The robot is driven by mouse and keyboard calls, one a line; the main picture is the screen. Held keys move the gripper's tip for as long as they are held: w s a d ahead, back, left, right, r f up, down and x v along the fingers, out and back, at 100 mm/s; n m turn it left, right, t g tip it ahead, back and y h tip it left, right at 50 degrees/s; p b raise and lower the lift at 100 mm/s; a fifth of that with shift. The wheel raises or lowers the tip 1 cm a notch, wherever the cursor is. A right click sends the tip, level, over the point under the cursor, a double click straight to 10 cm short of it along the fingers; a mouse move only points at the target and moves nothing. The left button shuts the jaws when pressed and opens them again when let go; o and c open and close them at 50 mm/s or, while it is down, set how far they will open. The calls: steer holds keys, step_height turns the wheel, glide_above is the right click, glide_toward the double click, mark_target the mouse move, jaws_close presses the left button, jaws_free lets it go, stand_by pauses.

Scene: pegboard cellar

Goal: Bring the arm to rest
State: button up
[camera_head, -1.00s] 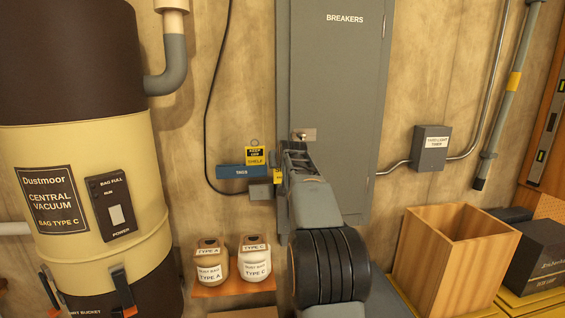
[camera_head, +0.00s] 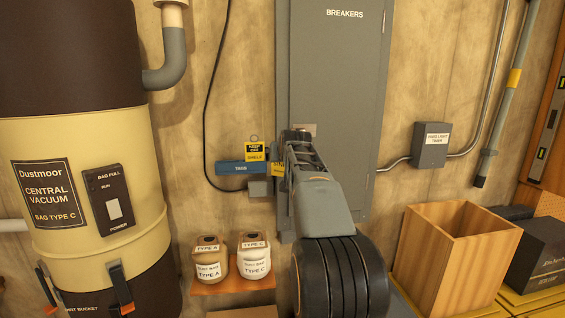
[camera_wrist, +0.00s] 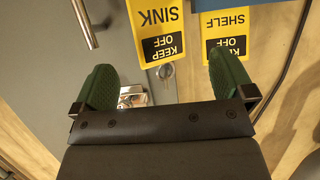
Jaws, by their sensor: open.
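My gripper (camera_wrist: 165,80) is open in the wrist view, its two green finger pads wide apart with nothing gripped between them. In the head view my gripper (camera_head: 298,138) is in front of the lower part of the grey breaker cabinet (camera_head: 338,70); the arm hides its fingers there. The wrist view shows a yellow and black "KEEP OFF SINK" tag (camera_wrist: 160,25) and a "KEEP OFF SHELF" tag (camera_wrist: 227,25) beyond the fingers, upside down. A shiny metal latch (camera_wrist: 134,95) shows near the left finger.
The shelf tag (camera_head: 256,152) hangs beside a blue box (camera_head: 237,168) on the wall. Two dust bag containers, type A (camera_head: 208,262) and type C (camera_head: 254,260), stand below. A wooden bin (camera_head: 452,255) is at right, a central vacuum (camera_head: 85,170) at left.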

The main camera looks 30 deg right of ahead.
steer(key=b+v, duration=0.3)
steer(key=v, duration=0.6)
steer(key=s+a+f+g+y, duration=0.1)
steer(key=s+a+f+g, duration=0.15)
steer(key=f, duration=0.55)
steer(key=s+a+f+g+y, duration=0.2)
steer(key=a+f, duration=0.2)
steer(key=f, duration=0.4)
steer(key=s+a+f+n+g+y, duration=0.2)
steer(key=s+a+f+n, duration=0.3)
steer(key=s+a+f, duration=1)
steer(key=s+a, duration=0.1)
steer(key=a, duration=0.2)
steer(key=shift+s+y, duration=0.35)
steer(key=shift+y, duration=0.05)
steer(key=shift+a+g, duration=0.1)
steer(key=shift+g, duration=0.15)
